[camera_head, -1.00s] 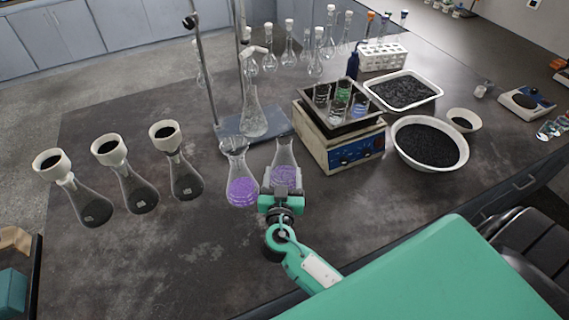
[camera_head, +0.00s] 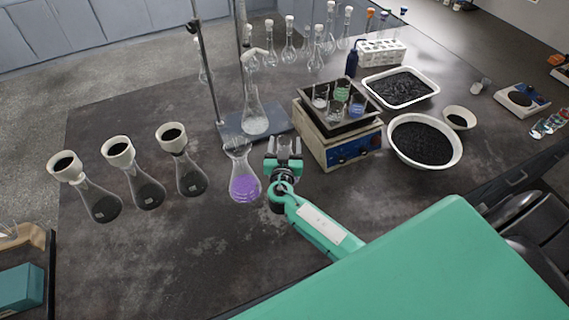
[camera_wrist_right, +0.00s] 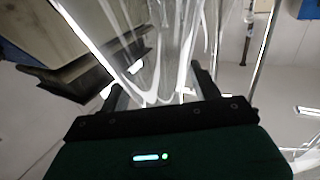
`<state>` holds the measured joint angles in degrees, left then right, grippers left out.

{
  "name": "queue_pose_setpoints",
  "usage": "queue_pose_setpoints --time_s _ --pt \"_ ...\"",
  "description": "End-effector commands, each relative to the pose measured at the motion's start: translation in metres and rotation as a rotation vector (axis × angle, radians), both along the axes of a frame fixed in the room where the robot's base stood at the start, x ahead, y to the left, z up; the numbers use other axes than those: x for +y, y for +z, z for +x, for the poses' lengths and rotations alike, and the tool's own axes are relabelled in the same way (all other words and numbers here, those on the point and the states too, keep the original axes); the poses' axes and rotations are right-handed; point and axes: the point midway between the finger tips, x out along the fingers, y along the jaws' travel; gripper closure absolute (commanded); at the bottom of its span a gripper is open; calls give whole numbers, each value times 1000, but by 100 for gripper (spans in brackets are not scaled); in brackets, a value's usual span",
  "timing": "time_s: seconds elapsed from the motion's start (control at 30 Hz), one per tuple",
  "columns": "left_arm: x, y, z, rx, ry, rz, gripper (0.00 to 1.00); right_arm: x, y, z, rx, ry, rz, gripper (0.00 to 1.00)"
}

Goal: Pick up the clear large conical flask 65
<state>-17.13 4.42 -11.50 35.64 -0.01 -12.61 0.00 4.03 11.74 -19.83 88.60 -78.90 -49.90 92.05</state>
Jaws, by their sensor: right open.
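A clear glass conical flask (camera_head: 285,143) stands on the dark bench in the head view, mostly hidden behind my right gripper. My right gripper (camera_head: 283,162) is open at this flask, low over the bench. In the right wrist view, clear glass (camera_wrist_right: 165,45) fills the space in front of and between the open fingers of the gripper (camera_wrist_right: 160,90); I cannot tell whether they touch it. A similar conical flask with purple contents (camera_head: 244,183) stands just left of the gripper. My left gripper is not in view.
A shaker (camera_head: 340,150) with beakers stands close right of the gripper. A retort stand base (camera_head: 272,122) carrying another conical flask (camera_head: 255,118) is behind. Several funnel-topped flasks (camera_head: 146,190) stand left. A bowl of black grains (camera_head: 455,158) is right. The front left bench is clear.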

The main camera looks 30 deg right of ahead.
Motion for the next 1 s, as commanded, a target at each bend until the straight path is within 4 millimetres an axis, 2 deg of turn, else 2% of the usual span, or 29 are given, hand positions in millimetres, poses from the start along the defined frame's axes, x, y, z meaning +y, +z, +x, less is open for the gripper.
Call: queue_pose_setpoints --time_s 0.2,0.23,0.53,1.0 --pt "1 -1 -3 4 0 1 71 0 -1 0 1 0 1 36" --pt "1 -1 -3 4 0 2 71 0 -1 0 1 0 1 40" --pt "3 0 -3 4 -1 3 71 0 -1 0 1 0 0 99" --pt "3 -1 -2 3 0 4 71 0 3 1 -1 0 0 100"
